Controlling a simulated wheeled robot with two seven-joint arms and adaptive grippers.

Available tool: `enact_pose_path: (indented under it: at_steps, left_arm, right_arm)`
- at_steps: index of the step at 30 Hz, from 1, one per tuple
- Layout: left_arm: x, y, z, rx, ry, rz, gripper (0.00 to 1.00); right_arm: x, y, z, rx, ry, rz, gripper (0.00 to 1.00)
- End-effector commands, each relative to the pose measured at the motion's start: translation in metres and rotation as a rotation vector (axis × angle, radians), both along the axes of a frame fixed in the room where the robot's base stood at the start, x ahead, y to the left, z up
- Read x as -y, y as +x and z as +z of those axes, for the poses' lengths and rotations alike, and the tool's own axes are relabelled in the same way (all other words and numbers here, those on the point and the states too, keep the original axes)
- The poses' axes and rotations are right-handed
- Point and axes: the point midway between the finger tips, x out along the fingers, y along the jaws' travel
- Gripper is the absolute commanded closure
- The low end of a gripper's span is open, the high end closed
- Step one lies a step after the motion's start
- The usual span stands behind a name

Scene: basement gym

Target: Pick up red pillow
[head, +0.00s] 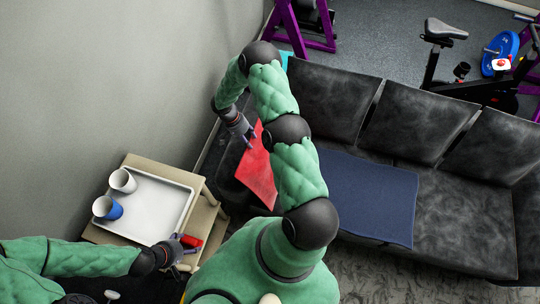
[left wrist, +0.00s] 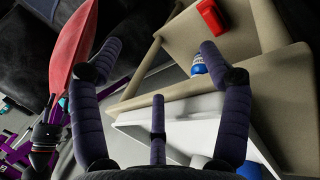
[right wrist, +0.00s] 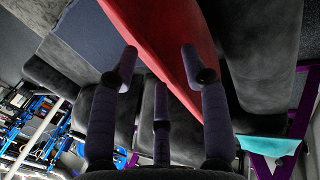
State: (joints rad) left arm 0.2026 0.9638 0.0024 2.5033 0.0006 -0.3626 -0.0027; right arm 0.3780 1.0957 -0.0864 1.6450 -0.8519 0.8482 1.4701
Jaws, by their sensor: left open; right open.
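The red pillow (head: 257,170) lies at the left end of the dark sofa, partly hidden behind my right arm in the head view. My right gripper (head: 248,138) is open and empty at the pillow's far edge. In the right wrist view the pillow (right wrist: 168,30) spans the space just beyond the open fingers (right wrist: 160,52); whether they touch it I cannot tell. My left gripper (head: 187,245) is open beside the side table, away from the pillow. The left wrist view shows the pillow (left wrist: 74,45) at upper left, beyond the open fingers (left wrist: 158,52).
A small red object (head: 191,241) is near my left gripper. A flat navy cloth (head: 365,195) covers part of the sofa (head: 450,215). A wall bounds the left.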

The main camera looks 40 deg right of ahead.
Motion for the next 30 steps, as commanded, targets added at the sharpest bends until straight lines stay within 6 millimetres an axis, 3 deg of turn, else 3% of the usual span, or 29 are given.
enact_pose_path:
  at_steps: [5, 10, 23, 30]
  left_arm:
    - [0.0, 0.0, 0.0, 0.0, 0.0, 0.0, 0.23]
    - [0.0, 0.0, 0.0, 0.0, 0.0, 0.0, 0.23]
    - [0.0, 0.0, 0.002, 0.0, 0.0, 0.0, 0.23]
    - [0.0, 0.0, 0.015, 0.0, 0.0, 0.0, 0.23]
  right_arm:
    - [0.0, 0.0, 0.0, 0.0, 0.0, 0.0, 0.54]
    - [0.0, 0.0, 0.0, 0.0, 0.0, 0.0, 1.0]
    - [0.0, 0.0, 0.001, 0.0, 0.0, -0.001, 1.0]
    - [0.0, 0.0, 0.008, 0.0, 0.0, -0.001, 1.0]
